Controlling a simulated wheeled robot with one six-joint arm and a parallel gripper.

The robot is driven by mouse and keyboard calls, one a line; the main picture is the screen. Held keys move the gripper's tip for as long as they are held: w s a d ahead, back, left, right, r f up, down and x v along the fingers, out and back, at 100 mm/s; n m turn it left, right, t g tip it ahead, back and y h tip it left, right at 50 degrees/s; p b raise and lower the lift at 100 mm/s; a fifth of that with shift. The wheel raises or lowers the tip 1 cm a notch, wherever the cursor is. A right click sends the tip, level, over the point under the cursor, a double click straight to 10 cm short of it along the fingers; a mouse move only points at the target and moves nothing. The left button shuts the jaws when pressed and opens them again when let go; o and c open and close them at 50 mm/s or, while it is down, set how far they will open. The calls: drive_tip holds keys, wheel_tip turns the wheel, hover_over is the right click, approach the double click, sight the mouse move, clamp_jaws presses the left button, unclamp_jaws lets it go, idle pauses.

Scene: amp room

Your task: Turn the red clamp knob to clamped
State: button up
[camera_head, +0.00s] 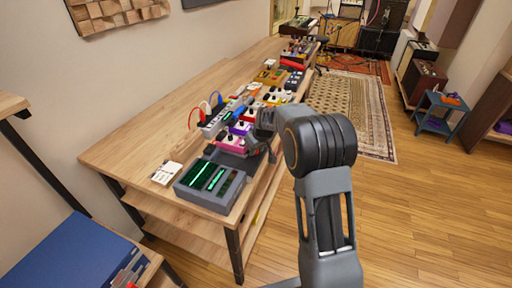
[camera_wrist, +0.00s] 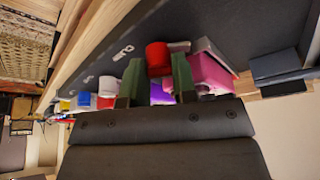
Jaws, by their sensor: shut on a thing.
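The red clamp knob (camera_wrist: 158,58) stands on a dark board edge in the wrist view, between the two green fingers of my gripper (camera_wrist: 157,66). The fingers are closed on the knob from both sides. White padlock-like marks (camera_wrist: 123,52) show on the dark panel beside it. The knob's exact turn angle cannot be read. In the head view, my gripper (camera_head: 262,146) is low at the right edge of the workbench (camera_head: 145,130), by the pedals. The knob cannot be made out there.
Several coloured pedals (camera_head: 240,127) line the bench. A pink pedal (camera_wrist: 212,72) is close beside my gripper. A grey box with green displays (camera_head: 210,182) and a white card (camera_head: 166,173) are at the near end. The floor right of the bench is open.

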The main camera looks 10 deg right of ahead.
drive_tip(key=m+h, duration=0.1)
drive_tip(key=m, duration=0.1)
drive_tip(key=shift+a+m+p, duration=0.1)
drive_tip(key=shift+m+p, duration=0.2)
drive_tip(key=shift+m, duration=0.1)
drive_tip(key=m+h, duration=0.1)
drive_tip(key=m, duration=0.1)
drive_tip(key=shift+f+m, duration=0.1)
drive_tip(key=shift+m, duration=0.2)
drive_tip(key=m+h+b, duration=0.1)
drive_tip(key=m+b, duration=0.1)
drive_tip(key=m, duration=0.1)
drive_tip(key=shift+a+f, duration=0.1)
drive_tip(key=shift+m+g+h+b, duration=0.3)
drive_tip(key=shift+m+h+b, duration=0.3)
drive_tip(key=shift+m+b, duration=0.6)
drive_tip(key=shift+m, duration=0.4)
drive_tip(key=o, duration=0.9)
drive_tip(key=shift+r, duration=0.2)
drive_tip(key=shift+r, duration=0.1)
